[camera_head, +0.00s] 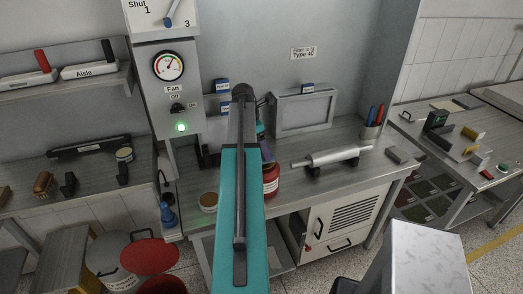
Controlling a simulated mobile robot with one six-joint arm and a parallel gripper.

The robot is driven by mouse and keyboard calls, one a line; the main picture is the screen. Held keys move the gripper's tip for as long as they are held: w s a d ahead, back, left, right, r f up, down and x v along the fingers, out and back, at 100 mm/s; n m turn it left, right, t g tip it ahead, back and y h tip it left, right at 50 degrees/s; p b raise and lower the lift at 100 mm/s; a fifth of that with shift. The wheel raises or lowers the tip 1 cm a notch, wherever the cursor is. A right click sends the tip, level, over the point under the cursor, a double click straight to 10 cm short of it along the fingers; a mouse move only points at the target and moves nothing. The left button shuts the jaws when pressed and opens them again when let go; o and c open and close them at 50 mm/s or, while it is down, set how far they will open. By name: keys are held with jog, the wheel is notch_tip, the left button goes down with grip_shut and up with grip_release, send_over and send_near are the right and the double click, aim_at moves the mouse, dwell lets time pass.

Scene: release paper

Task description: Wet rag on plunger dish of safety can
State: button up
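A red can (271,182) with a pale label stands on the grey bench just right of my teal arm, which covers its left side. It may be the safety can; its top and any plunger dish are hidden or too small to tell. I cannot make out a wet rag. My arm reaches forward over the bench from the bottom centre. Dark parts at its far end, likely my gripper (264,128), show only partly beside the arm. Its fingers and anything in them cannot be made out.
A grey roller (332,157) lies on dark supports at right, before a cup of pens (372,125). A red-lidded bin (150,256) stands on the floor at left. Shelves and a right-hand table flank the bench.

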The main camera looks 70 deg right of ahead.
jog(key=shift+r, duration=1.6)
jog(key=shift+a, duration=0.1)
